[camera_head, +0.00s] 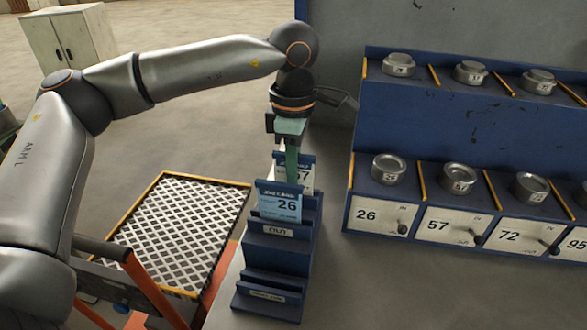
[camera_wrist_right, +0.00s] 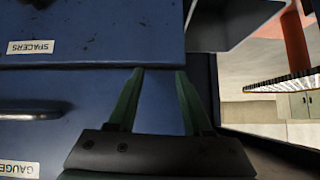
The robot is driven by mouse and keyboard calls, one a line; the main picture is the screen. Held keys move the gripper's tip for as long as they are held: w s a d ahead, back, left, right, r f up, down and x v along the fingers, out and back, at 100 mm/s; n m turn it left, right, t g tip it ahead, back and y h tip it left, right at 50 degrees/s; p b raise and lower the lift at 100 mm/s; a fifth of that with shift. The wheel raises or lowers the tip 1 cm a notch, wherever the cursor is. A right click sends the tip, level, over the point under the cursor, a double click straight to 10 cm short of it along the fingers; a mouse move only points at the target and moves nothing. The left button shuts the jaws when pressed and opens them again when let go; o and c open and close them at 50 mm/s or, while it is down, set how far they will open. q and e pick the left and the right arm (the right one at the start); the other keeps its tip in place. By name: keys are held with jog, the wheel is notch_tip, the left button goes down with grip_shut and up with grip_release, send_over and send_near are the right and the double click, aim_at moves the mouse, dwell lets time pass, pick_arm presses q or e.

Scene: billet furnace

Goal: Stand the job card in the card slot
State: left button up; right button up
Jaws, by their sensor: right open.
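A light-blue job card (camera_head: 280,203) marked 26 stands upright at the middle step of a stepped blue card rack (camera_head: 272,262), above a small white label. A paler card (camera_head: 307,178) ending in 7 is partly hidden behind it. My left gripper (camera_head: 291,174) points down at the top of the blue card. Its green fingers show nearly edge-on, with their tips hidden behind the card, so I cannot tell whether they grip it. The rack's lowest, front step looks empty. My right gripper (camera_wrist_right: 160,95) is open and empty in the right wrist view, before blue drawer fronts.
A blue shelf unit (camera_head: 450,120) with metal pucks and numbered fronts stands at the right. A mesh-topped, yellow-edged platform (camera_head: 180,225) lies left of the rack. The grey surface right of the rack is clear. Drawers (camera_wrist_right: 95,30) labelled SPACERS and GAUGES show in the wrist view.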

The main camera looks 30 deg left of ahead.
pick_arm(q)
jog(key=o, duration=0.5)
notch_tip(320, 180, up, 12)
jog(key=shift+f+p, duration=0.1)
jog(key=shift+p, duration=0.2)
jog(key=shift+r, duration=0.35)
